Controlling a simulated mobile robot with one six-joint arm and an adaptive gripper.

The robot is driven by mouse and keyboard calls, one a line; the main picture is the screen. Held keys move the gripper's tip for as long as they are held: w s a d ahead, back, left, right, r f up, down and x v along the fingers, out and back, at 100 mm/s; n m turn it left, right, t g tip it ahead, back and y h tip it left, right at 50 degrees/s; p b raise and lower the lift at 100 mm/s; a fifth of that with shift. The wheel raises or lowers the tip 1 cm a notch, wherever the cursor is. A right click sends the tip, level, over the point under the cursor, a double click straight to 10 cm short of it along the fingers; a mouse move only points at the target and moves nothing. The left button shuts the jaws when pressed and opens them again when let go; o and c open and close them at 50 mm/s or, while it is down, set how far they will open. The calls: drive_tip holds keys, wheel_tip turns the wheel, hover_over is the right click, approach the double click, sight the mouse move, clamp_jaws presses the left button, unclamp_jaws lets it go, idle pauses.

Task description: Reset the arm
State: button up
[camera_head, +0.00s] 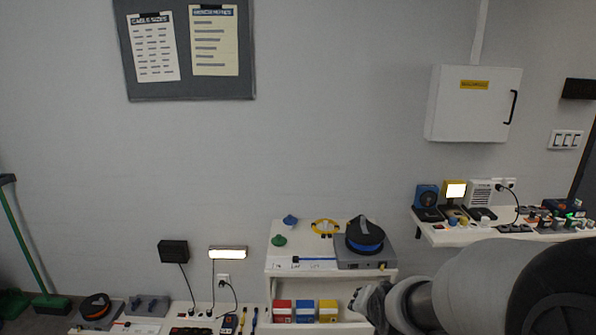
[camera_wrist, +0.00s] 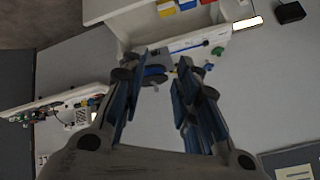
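My arm reaches in from the lower right of the head view. My gripper (camera_head: 366,303) is in front of the right part of the white shelf unit (camera_head: 331,270). In the wrist view, which is upside down, my gripper (camera_wrist: 155,66) has its two dark-and-blue fingers spread apart. Nothing is held between them. The blue and black reel (camera_wrist: 155,77) shows in the gap, beyond the fingers. In the head view this reel (camera_head: 365,236) sits on a grey box on the shelf top. The arm hides part of the shelf's right side.
Red, blue and yellow boxes (camera_head: 305,311) stand in the lower shelf. A right-hand bench (camera_head: 450,234) carries several devices, behind my arm. A low bench (camera_head: 150,325) with tools is at lower left. A wall cabinet (camera_head: 473,103) hangs above; the wall between is bare.

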drive_tip(key=s+r+n+g, duration=0.2)
drive_tip(key=s+r+n, duration=0.1)
drive_tip(key=s, duration=1.1)
drive_tip(key=s+a+r+n+g, duration=0.1)
drive_tip(key=s+r, duration=0.4)
drive_tip(key=s, duration=0.9)
drive_tip(key=shift+r+n+g, duration=0.25)
drive_tip(key=shift+n+g, duration=0.25)
drive_tip(key=shift+n, duration=0.6)
